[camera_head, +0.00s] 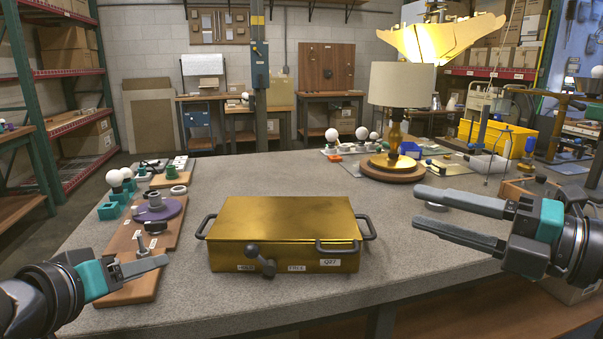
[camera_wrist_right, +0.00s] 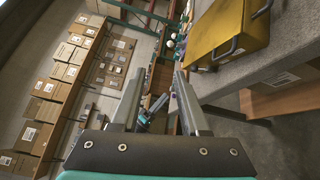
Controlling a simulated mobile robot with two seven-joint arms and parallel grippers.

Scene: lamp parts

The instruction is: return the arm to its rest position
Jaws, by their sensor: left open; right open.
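My left gripper (camera_head: 150,262) is at the lower left of the head view, over the front end of a wooden board (camera_head: 128,292). It is open with nothing seen between its fingers. My right gripper (camera_head: 417,207) is at the right of the head view, its fingers spread apart and pointing left. It is empty and clear of the gold box (camera_head: 283,220). In the right wrist view its two fingers (camera_wrist_right: 160,78) are also apart with nothing between them. A lamp with a white shade (camera_head: 401,84) stands upright on its round wooden base (camera_head: 392,170) farther back.
The grey table (camera_head: 400,285) is bare between the gold box and my right gripper. The board at left holds a purple disc (camera_head: 160,210) and small parts. White bulbs (camera_head: 115,178) stand in teal holders. Shelving (camera_head: 70,75) is at far left, a yellow bin (camera_head: 497,138) at right.

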